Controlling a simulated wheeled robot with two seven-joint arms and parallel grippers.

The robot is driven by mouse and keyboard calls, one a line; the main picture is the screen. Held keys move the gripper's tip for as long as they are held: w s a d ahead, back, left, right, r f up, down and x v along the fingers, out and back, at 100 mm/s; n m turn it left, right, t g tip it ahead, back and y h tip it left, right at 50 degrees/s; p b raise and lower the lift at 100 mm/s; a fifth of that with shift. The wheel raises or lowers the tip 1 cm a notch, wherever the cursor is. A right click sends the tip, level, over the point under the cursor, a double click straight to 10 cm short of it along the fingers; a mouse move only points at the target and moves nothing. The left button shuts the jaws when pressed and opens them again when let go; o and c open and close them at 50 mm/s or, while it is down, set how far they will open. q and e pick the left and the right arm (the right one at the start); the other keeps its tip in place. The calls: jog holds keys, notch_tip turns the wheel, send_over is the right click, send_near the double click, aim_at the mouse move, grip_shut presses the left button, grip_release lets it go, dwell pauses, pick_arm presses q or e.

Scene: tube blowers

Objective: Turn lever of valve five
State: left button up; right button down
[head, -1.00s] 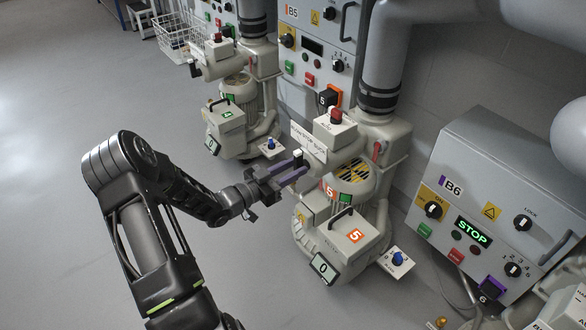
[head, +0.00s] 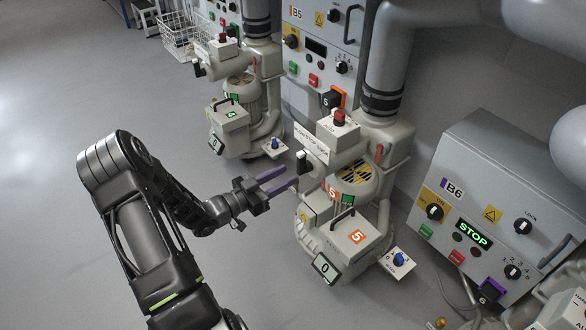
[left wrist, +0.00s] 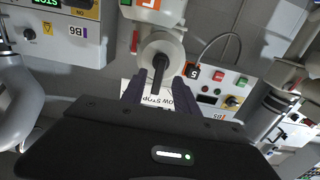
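The unit marked 5 (head: 357,237) stands in the middle of the head view. In the left wrist view, the black lever (left wrist: 160,68) shows between the two fingers (left wrist: 160,88), in front of a round pale valve end (left wrist: 160,46). Nothing is gripped. My right gripper is out of view.
A similar unit (head: 230,130) stands behind to the left. The B6 cabinet (head: 476,225) with a lit STOP display is at the right, and the B5 cabinet (head: 322,50) at the back. A blue knob (head: 398,259) sits low on the right. The floor at left is clear.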

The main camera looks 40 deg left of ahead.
pick_arm(q)
jog(key=v, duration=0.3)
dwell(0.6)
